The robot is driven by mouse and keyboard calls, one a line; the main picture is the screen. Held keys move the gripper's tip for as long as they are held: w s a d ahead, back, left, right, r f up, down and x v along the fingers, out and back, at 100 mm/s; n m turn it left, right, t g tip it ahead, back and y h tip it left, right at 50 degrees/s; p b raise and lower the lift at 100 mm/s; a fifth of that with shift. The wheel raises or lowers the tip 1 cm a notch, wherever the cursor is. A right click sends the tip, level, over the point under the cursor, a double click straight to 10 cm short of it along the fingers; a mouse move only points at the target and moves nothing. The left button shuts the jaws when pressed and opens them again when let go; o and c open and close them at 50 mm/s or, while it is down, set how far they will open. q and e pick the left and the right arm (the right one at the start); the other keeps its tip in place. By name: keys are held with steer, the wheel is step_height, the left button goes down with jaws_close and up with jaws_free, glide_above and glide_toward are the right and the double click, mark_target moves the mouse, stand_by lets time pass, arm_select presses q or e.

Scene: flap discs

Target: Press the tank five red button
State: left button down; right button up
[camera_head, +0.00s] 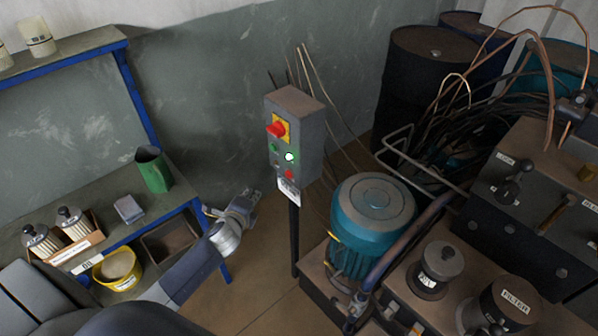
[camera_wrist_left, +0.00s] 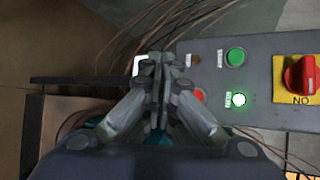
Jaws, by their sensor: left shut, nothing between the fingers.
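A grey control box (camera_head: 293,133) stands on a dark post in the head view. Low on its face is a red button (camera_head: 289,174), beside a lit green button (camera_head: 289,157) above it. In the left wrist view the red button (camera_wrist_left: 199,95) shows partly behind my right-hand finger, near the lit green button (camera_wrist_left: 238,99). My left gripper (camera_head: 254,193) is shut and empty, left of and below the box, apart from it in the head view. In the left wrist view its fingertips (camera_wrist_left: 160,60) lie left of the red button. My right gripper is out of view.
A red knob (camera_head: 276,129) on a yellow plate and another green button (camera_head: 274,148) share the panel. A teal motor (camera_head: 371,215) stands right of the post. A blue-framed bench (camera_head: 128,236) with a green mug (camera_head: 153,170) is at left. Thin rods rise behind the box.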

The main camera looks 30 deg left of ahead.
mark_target(289, 174)
arm_select(q)
steer(key=shift+w+r, duration=0.1)
steer(key=shift+r, duration=0.15)
steer(key=w+d+b, duration=0.3)
steer(key=w, duration=0.5)
steer(key=shift+d, duration=0.2)
steer(key=shift+w, duration=0.2)
stand_by(1.4)
steer(key=shift+w+d, duration=0.2)
steer(key=shift+w, duration=0.05)
